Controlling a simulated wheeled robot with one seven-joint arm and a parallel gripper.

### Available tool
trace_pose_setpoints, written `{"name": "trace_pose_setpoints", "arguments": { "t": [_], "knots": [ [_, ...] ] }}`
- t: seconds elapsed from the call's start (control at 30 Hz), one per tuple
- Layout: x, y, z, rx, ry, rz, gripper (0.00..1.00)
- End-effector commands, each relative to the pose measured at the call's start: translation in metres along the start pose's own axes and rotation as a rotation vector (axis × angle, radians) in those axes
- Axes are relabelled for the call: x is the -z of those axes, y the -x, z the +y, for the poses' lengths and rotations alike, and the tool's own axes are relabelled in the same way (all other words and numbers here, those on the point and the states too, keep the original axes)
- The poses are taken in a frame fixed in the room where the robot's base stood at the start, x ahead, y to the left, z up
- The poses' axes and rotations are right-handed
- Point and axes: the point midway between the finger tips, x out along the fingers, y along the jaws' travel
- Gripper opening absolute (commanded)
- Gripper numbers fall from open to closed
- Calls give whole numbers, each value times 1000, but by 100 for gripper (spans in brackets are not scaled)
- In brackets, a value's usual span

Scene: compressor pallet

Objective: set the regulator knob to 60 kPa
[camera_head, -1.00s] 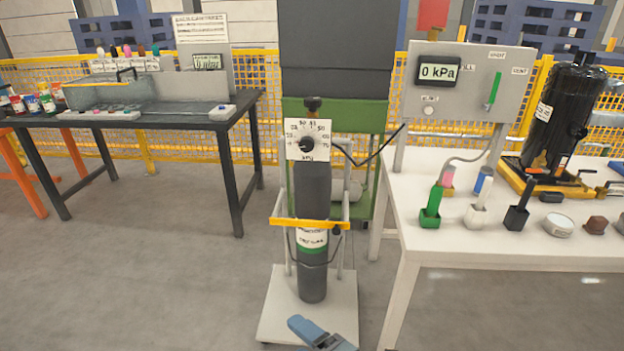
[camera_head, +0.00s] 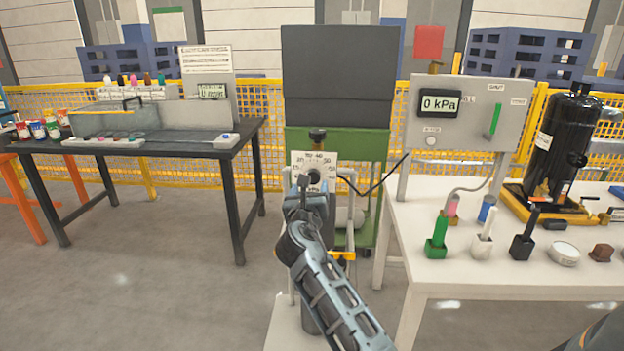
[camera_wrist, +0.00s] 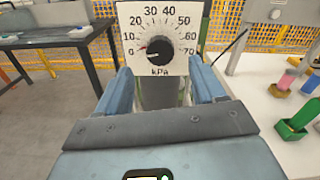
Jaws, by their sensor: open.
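The round black knob (camera_wrist: 160,48) sits at the plate's lower middle. A small reddish mark on its left side points near the 0 end. My gripper (camera_wrist: 160,70) is open, with one blue finger on each side below the plate. The knob appears beyond the fingertips, roughly centred between them and apparently not touched. In the head view my gripper (camera_head: 304,192) partly covers the dial and cylinder.
The panel display (camera_head: 440,103) on the right reads 0 kPa. A white table (camera_head: 470,275) with several small holders and a black compressor (camera_head: 562,145) stands right. A dark table (camera_head: 180,150) stands left. A black cable runs right from the regulator.

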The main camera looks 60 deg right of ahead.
Motion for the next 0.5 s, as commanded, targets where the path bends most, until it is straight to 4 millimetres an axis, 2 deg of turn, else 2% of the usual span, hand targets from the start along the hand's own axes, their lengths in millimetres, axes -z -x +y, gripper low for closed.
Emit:
{"name": "trace_pose_setpoints", "arguments": {
  "t": [0.3, 0.5],
  "knots": [
    [-1, -47, 0, 0, -2, -1, 69],
    [0, -67, 0, -2, -4, -1, 69]
  ]
}}
